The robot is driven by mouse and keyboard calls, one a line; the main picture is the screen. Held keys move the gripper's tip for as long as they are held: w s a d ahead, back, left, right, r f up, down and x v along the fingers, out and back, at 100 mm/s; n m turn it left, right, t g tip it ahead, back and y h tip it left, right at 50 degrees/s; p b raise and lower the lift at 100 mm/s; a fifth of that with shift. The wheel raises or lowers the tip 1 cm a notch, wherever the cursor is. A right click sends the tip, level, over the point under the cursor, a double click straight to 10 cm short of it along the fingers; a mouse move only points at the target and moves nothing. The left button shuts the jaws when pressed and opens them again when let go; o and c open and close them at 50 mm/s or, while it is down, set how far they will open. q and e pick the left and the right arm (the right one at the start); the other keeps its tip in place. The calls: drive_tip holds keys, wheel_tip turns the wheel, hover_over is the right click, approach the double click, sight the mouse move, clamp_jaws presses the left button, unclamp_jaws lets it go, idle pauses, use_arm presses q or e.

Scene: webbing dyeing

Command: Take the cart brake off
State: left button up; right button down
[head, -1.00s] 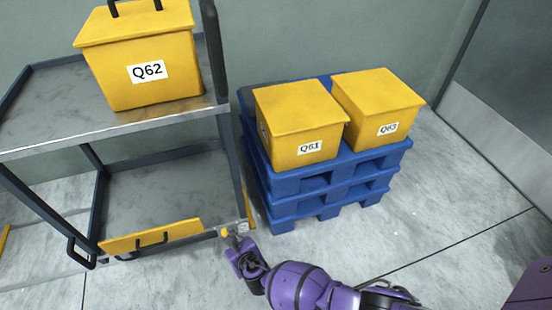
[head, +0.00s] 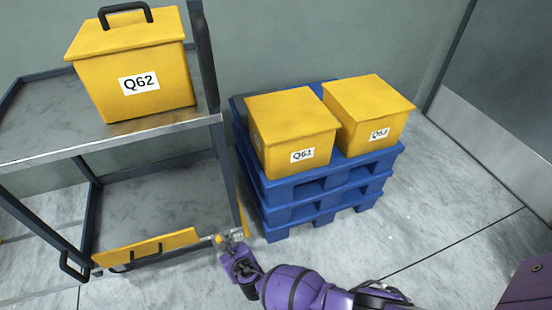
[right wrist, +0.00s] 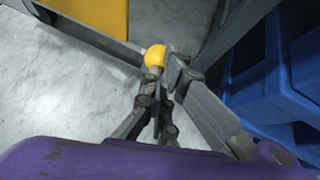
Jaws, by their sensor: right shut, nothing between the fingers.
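The cart (head: 150,138) is a dark-framed metal cart with two shelves, at the left in the head view. A yellow ball-shaped knob (head: 218,239), seemingly the brake lever's end, sits low at the cart's near right corner. It also shows in the right wrist view (right wrist: 155,56). My right gripper (head: 231,240) is at this corner, with its fingers (right wrist: 170,78) shut and empty. The fingertips are right beside the knob; whether they touch it I cannot tell. The rest of the lever is hidden by the fingers. My left gripper is not in view.
A yellow bin marked Q62 (head: 135,75) stands on the cart's top shelf. A yellow panel with a black handle (head: 180,240) is at the lower shelf's front. Blue stacked pallets (head: 290,190) with two yellow bins (head: 293,135) stand close right of the cart. Floor (head: 430,215) at right is clear.

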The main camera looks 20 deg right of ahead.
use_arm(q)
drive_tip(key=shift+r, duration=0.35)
use_arm(e)
drive_tip(key=shift+w+a+r, duration=0.1)
drive_tip(key=shift+w+r, duration=0.3)
drive_tip(key=shift+w, duration=0.25)
drive_tip(key=shift+w+a+r, duration=0.1)
drive_tip(key=shift+w+r, duration=0.3)
drive_tip(key=shift+w, duration=0.25)
idle(3.0)
drive_tip(key=shift+d, duration=0.1)
